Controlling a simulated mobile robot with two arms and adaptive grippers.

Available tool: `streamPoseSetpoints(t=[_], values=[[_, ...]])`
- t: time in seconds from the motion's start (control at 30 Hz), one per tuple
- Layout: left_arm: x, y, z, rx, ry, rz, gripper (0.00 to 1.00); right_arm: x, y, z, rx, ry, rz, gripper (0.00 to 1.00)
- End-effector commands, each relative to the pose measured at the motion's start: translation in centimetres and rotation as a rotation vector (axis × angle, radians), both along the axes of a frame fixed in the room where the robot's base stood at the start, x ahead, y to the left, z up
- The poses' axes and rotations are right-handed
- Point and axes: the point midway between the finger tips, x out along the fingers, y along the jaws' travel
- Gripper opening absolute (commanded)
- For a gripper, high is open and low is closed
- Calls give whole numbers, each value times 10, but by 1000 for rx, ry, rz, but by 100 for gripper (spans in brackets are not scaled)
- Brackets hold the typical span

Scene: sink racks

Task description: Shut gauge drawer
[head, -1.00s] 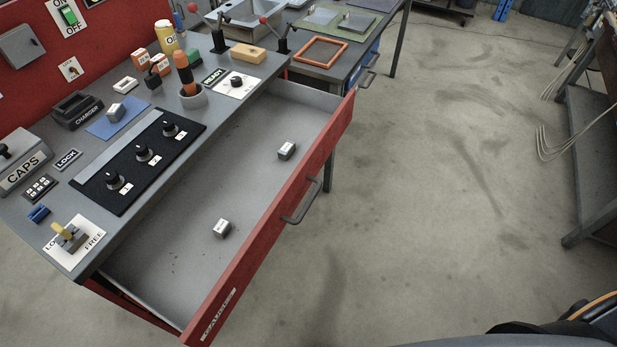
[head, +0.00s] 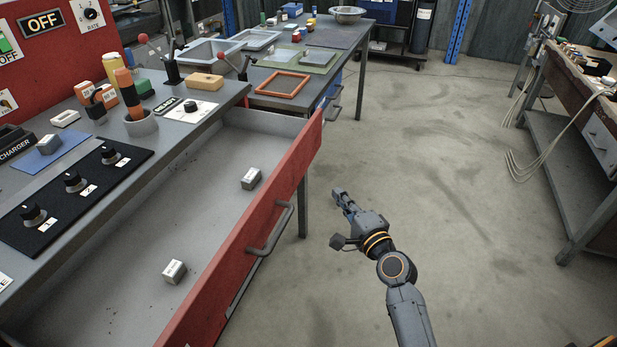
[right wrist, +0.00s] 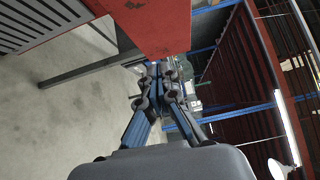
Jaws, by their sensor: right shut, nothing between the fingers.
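The gauge drawer (head: 238,268) has a red front and a grey inside, and it stands pulled well out from under the grey workbench. Its grey bar handle (head: 272,232) is on the outer face of the front. Two small grey blocks lie in the drawer, one farther back (head: 251,179) and one nearer (head: 175,271). My right gripper (head: 339,193) is shut and empty, out over the floor to the right of the drawer front and apart from it. In the right wrist view its fingers (right wrist: 158,72) are together near a red panel (right wrist: 155,25). My left gripper is not in view.
The bench top carries a black panel with several knobs (head: 70,188), an orange-handled tool in a grey cup (head: 141,123) and a yellow block (head: 206,81). Another table (head: 325,72) stands behind. The floor (head: 430,150) right of the drawer is clear up to a workbench (head: 575,110).

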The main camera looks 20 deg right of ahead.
Motion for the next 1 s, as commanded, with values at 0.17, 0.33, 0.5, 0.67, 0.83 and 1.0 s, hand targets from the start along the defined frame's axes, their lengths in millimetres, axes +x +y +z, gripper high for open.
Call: streamPoseSetpoints(t=[0.17,0.33,0.5,0.67,0.83,1.0], values=[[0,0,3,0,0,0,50,31,4,2,-1,-1,1,0],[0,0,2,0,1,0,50,69,8,1,-3,1,2,0],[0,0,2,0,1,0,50,99,18,0,-1,3,2,0],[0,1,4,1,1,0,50,111,34,0,-3,3,1,0],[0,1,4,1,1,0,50,117,42,-1,-5,3,1,0],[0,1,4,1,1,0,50,117,42,-1,-6,3,1,0]])
